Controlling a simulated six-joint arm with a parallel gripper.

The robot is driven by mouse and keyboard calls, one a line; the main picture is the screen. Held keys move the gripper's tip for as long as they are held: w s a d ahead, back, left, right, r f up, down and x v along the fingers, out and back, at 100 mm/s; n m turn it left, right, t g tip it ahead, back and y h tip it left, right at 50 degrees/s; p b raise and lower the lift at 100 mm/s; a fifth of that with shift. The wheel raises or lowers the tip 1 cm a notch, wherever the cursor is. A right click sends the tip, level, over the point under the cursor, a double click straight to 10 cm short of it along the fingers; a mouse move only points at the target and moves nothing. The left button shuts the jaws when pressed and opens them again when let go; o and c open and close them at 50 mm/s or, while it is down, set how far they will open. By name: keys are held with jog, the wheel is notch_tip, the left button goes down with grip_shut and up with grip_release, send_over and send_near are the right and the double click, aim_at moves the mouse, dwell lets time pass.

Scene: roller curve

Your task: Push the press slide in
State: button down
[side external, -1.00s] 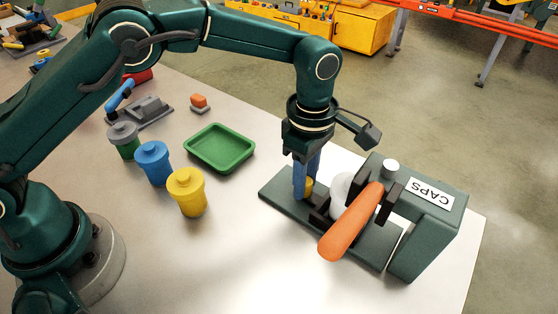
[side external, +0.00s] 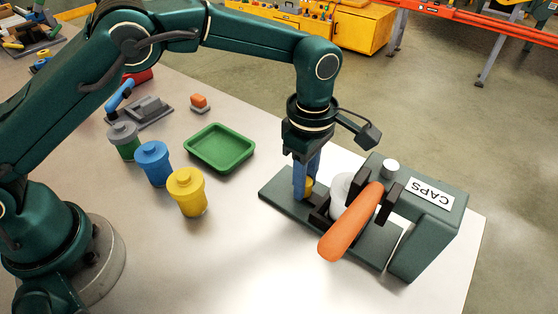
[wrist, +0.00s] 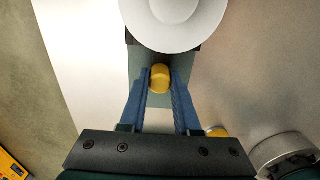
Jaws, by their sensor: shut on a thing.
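The press (side external: 429,229) is a dark green block marked CAPS on a flat base plate (side external: 278,194), with a long orange lever (side external: 350,224) across its front. My gripper (side external: 305,192) points down over the plate's left end, left of the lever. Its blue fingers are shut on a small yellow knob (side external: 307,187), which I take to be the slide's knob; the wrist view shows the knob (wrist: 160,78) between the fingertips. A white round part (side external: 341,187) stands just beyond the knob, partly behind the lever. The rest of the slide is mostly hidden.
A green tray (side external: 219,149) lies left of the press. A yellow jar (side external: 187,192), a blue jar (side external: 154,163) and a grey-lidded green jar (side external: 124,140) stand farther left. A small orange-topped block (side external: 199,103) is behind them. The table front is clear.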

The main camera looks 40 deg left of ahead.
aim_at(327, 200)
jog(key=shift+w+d, duration=0.15)
jog(key=shift+d, duration=2.15)
jog(key=c, duration=0.6)
grip_release()
jog(key=shift+r, duration=0.1)
jog(key=shift+r, duration=1.95)
jog(key=a+r, duration=0.2)
jog(key=a, duration=0.2)
jog(key=a+r, duration=0.2)
jog(key=a, duration=0.1)
jog(key=w+a+r, duration=0.1)
jog(key=a+r, duration=0.2)
jog(key=a, duration=0.1)
jog(key=shift+a, duration=0.35)
